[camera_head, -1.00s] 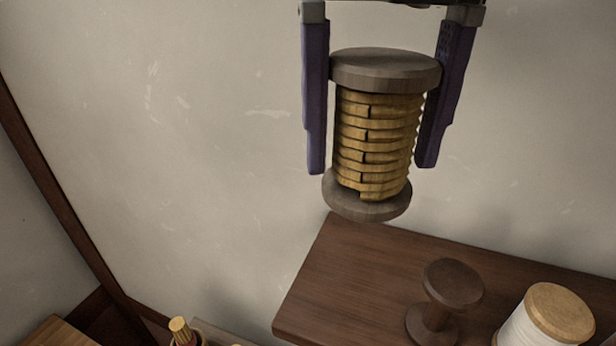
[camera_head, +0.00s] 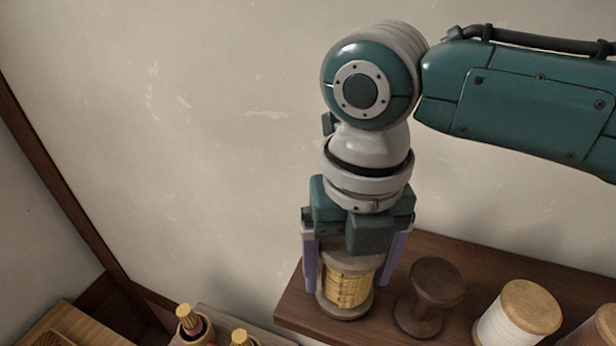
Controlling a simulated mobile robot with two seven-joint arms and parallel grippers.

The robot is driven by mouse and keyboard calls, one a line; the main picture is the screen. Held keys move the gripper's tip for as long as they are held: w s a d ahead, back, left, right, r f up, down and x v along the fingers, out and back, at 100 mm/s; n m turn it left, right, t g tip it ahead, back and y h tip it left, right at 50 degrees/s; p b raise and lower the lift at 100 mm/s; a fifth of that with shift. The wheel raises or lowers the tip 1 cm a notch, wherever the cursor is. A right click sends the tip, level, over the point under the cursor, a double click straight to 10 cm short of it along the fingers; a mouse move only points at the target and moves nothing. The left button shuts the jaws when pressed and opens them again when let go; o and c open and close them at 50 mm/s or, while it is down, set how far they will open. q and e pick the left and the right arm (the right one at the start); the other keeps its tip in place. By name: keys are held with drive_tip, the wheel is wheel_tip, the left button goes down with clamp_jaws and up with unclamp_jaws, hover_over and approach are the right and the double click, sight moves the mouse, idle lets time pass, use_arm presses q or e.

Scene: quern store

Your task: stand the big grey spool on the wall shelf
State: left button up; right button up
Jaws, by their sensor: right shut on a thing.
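The big grey spool (camera_head: 348,288), with grey ends and yellow-gold winding, is upright at the left end of the brown wall shelf (camera_head: 293,307). Its lower end appears to be on or just above the shelf top; I cannot tell which. My right gripper (camera_head: 352,272) comes down from above, its purple fingers on either side of the spool, shut on it. The gripper body covers part of the spool's upper end. My left gripper is not in view.
A dark brown empty spool (camera_head: 433,290) stands close to the right of the grey spool. A white-wound spool (camera_head: 505,325) stands further right, with another spool (camera_head: 598,330) at the edge. Wooden-topped items (camera_head: 188,320) stand lower left. The wall behind is bare.

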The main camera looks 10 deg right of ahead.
drive_tip(key=shift+f, duration=0.15)
drive_tip(key=o, duration=1.2)
drive_tip(key=shift+r, duration=0.35)
wheel_tip(320, 180, up, 11)
drive_tip(key=b, duration=0.3)
drive_tip(key=shift+w+f, duration=0.1)
drive_tip(key=shift+r, duration=0.45)
